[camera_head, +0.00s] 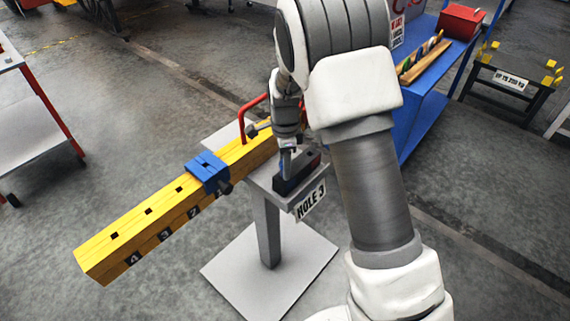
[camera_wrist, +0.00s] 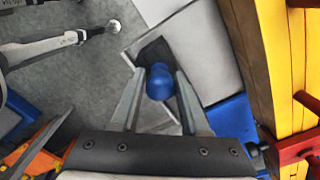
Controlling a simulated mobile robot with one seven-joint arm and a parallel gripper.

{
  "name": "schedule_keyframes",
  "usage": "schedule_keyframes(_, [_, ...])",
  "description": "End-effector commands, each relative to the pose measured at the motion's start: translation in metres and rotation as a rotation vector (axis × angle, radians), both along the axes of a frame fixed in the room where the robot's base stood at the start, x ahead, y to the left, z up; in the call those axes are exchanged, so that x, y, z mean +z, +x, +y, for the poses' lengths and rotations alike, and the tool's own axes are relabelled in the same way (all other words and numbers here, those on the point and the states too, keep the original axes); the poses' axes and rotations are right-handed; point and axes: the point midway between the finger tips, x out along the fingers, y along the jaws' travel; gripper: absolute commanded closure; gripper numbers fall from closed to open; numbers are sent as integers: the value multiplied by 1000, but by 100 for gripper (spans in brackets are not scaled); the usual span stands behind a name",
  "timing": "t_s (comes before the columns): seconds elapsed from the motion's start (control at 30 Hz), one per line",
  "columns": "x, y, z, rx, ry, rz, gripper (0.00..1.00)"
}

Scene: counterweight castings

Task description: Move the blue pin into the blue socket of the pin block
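My gripper (camera_wrist: 159,75) has its two grey fingers on either side of the blue pin (camera_wrist: 158,83), and they appear to touch its rounded head. In the head view my gripper (camera_head: 286,158) points down at the dark pin block (camera_head: 297,180), which sits on the small grey stand. The block also shows in the wrist view (camera_wrist: 153,50) just beyond the fingertips. The pin's lower part and the blue socket are hidden. I cannot tell whether the pin is seated in the block or above it.
A yellow beam (camera_head: 128,240) with numbered holes runs beside the stand (camera_head: 270,235) and carries a blue clamp (camera_head: 208,172). A red handle (camera_head: 252,108) rises near my gripper. A "HOLE 3" sign (camera_head: 310,203) hangs on the stand's front. A blue cart (camera_head: 425,105) stands behind my arm.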

Motion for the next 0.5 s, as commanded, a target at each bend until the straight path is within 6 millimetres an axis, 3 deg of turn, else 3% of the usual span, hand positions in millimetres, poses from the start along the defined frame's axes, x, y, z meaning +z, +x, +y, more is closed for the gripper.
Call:
schedule_keyframes(0.03, [0,0,0,0,0,0,44])
schedule_keyframes(0.13, [0,0,0,0,0,0,27])
schedule_keyframes(0.5, [5,0,0,0,0,-2,27])
